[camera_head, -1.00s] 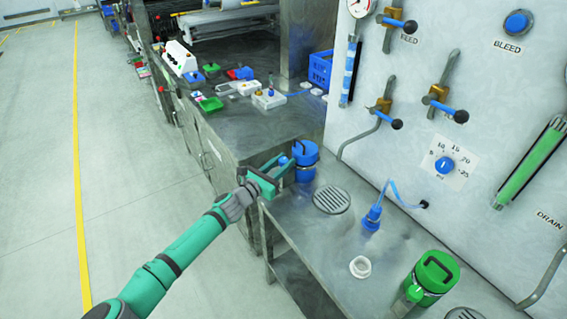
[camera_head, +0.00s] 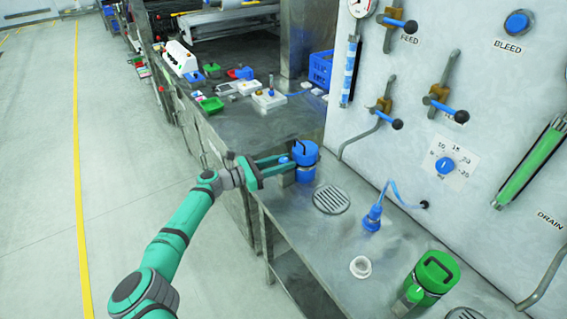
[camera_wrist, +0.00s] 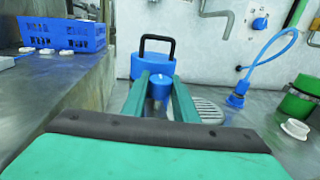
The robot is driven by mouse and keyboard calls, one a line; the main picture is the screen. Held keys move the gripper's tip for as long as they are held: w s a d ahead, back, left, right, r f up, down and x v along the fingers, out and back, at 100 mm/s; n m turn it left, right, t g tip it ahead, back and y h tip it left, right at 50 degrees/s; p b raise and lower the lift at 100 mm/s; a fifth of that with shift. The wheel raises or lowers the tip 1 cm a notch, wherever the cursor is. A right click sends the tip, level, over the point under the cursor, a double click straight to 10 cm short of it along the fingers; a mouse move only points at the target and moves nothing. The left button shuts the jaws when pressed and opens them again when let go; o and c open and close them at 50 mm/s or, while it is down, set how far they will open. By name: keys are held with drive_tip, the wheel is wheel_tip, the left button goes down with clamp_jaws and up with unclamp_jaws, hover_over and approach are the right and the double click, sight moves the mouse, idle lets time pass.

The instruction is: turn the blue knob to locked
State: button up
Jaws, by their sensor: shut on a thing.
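The blue canister (camera_head: 306,175) with a black handle stands on the metal bench; in the wrist view it (camera_wrist: 138,68) is straight ahead. The small blue knob (camera_wrist: 160,86) sticks out from its near side. My gripper (camera_wrist: 161,80) is shut on this knob, one teal finger on either side. In the head view my gripper (camera_head: 285,162) reaches in from the left at the canister's side. The knob's marking, and so its exact setting, cannot be read; the fingers hide part of it.
A round drain grate (camera_head: 331,200) lies right of the canister. A blue plug with a cable (camera_head: 373,217), a white ring (camera_head: 360,267) and a green canister (camera_head: 432,278) stand further along the bench. The wall panel holds a blue dial (camera_head: 445,165) and several valve levers.

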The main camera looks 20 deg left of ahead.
drive_tip(key=shift+w+r, duration=0.1)
drive_tip(key=shift+r, duration=0.1)
drive_tip(key=o, duration=1.1)
drive_tip(key=shift+c, duration=0.2)
drive_tip(key=shift+f, duration=0.1)
drive_tip(key=shift+a, duration=0.1)
drive_tip(key=v, duration=1)
drive_tip(key=shift+s+a, duration=0.25)
